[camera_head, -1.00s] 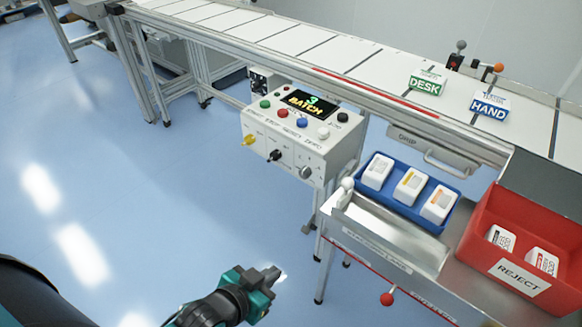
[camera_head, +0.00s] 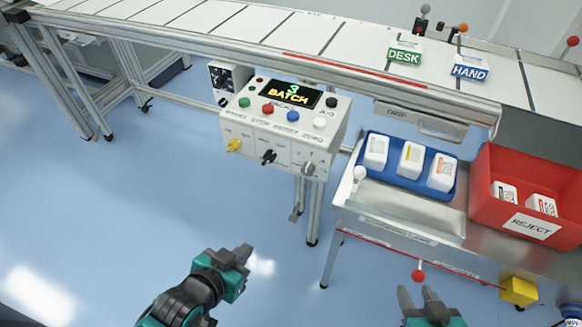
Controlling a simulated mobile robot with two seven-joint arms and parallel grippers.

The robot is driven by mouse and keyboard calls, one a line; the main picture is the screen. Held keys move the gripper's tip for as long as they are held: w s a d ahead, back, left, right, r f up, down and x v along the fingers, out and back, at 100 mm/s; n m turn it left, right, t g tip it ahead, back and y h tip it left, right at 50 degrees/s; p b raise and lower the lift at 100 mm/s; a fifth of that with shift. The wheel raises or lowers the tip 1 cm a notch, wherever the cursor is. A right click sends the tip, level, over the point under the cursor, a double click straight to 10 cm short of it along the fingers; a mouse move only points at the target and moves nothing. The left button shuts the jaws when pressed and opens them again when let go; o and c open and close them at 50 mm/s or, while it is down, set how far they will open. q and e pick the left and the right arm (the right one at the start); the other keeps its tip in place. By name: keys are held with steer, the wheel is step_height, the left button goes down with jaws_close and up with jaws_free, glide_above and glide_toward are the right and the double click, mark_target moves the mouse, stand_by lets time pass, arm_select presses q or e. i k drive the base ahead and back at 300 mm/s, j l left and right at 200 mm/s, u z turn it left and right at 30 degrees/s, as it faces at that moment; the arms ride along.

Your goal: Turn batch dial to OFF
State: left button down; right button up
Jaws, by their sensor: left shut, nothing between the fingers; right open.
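The control box (camera_head: 290,148) hangs under the front of the conveyor. Its display (camera_head: 289,93) reads "3 BATCH". Its lower front has a yellow dial (camera_head: 234,145), a black dial (camera_head: 268,156) and a grey dial (camera_head: 308,168); the labels are too small to read, so I cannot tell which is the batch dial. My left gripper (camera_head: 243,253) is shut and empty, in front of and below the box, apart from it. My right gripper (camera_head: 418,293) is open and empty at the bottom, below the steel bench's front edge.
The conveyor carries DESK (camera_head: 404,53) and HAND (camera_head: 470,67) packs. A blue tray (camera_head: 398,190) of white packs and a red REJECT bin (camera_head: 512,165) stand on the steel bench (camera_head: 395,207). A red knob (camera_head: 418,276) hangs below the bench. Floor before the box is clear.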

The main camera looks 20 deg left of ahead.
mark_target(307, 169)
steer(key=j+z, duration=0.2)
steer(key=j, duration=0.7)
steer(key=j+z, duration=0.15)
steer(key=j, duration=0.7)
steer(key=k, duration=0.05)
